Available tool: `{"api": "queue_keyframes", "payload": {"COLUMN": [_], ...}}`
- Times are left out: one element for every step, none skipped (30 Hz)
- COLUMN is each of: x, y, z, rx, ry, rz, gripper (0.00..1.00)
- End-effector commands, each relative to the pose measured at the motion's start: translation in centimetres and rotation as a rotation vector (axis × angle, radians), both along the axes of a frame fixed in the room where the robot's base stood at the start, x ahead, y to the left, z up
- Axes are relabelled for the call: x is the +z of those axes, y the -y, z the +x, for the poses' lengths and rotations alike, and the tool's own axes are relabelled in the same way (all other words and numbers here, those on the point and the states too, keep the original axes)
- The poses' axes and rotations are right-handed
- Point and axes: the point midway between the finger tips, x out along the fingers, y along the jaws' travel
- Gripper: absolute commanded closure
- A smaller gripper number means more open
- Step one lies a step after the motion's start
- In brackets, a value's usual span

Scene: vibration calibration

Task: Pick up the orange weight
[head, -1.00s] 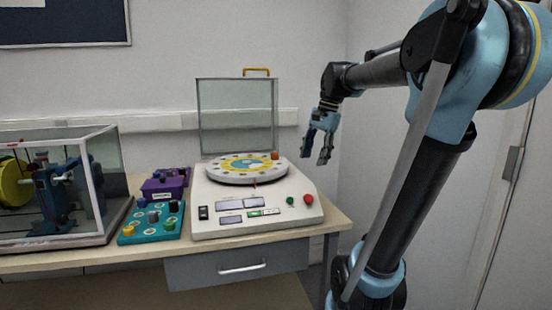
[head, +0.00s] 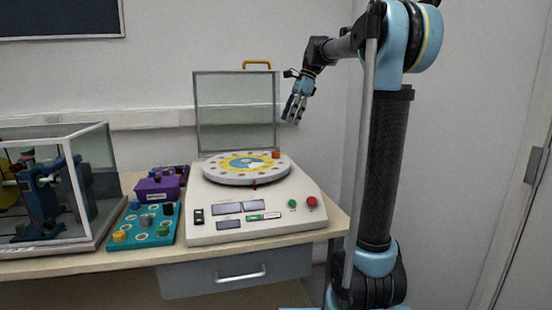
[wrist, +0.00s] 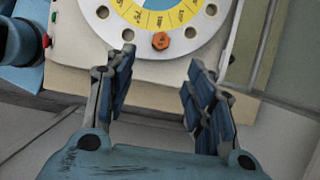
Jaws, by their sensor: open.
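The orange weight (head: 276,154) is a small piece at the right rear rim of the round white dial plate (head: 215,177) on the cream machine. In the wrist view the orange weight (wrist: 161,41) sits on the white rim (wrist: 110,30), beyond the fingertips and roughly midway between them. My gripper (head: 294,110) is open and empty, above and to the right of the weight in the head view. In the wrist view my gripper (wrist: 160,62) shows both fingers spread apart, with nothing between them.
The machine's clear lid (head: 236,110) stands raised behind the dial. A teal board (head: 145,236) with several coloured knobs and a purple box (head: 157,190) stand left of the machine. A glass case (head: 80,190) is at the far left. The air around my gripper is clear.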

Motion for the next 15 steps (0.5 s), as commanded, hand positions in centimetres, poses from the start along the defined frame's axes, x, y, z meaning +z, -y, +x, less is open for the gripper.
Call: {"api": "queue_keyframes", "payload": {"x": [-0.9, -1.4, -2.0, -2.5, -3.0, -3.7, -4.2, -4.6, -5.3, -5.7, -6.1, -6.6, -6.9, -7.1, -7.4], "y": [-0.4, -0.6, -0.9, -1.0, -1.2, -1.5, -1.7, -1.9, -2.2, -2.3, -2.5, -2.6, -2.8, -2.9, -3.0], "z": [-0.1, -0.2, -0.3, -0.3, -0.4, -0.5, -0.5, -0.5, -0.6, -0.7, -0.7, -0.7, -0.8, -0.8, -0.8], "rx": [0.003, 0.003, 0.002, 0.002, 0.002, 0.002, 0.002, 0.003, 0.003, 0.003, 0.002, 0.001, 0.001, 0.001, 0.001], "ry": [0.000, 0.000, 0.000, 0.001, 0.001, 0.001, 0.001, 0.001, 0.001, 0.001, 0.002, 0.002, 0.002, 0.002, 0.001], "rz": [0.000, 0.000, 0.000, 0.000, 0.000, 0.000, 0.000, 0.000, 0.000, 0.000, 0.001, 0.000, 0.000, 0.000, 0.000], "gripper": [0.51, 0.51, 0.51, 0.51, 0.51, 0.51, 0.51, 0.51, 0.51, 0.51, 0.51, 0.51, 0.51, 0.51, 0.51]}}
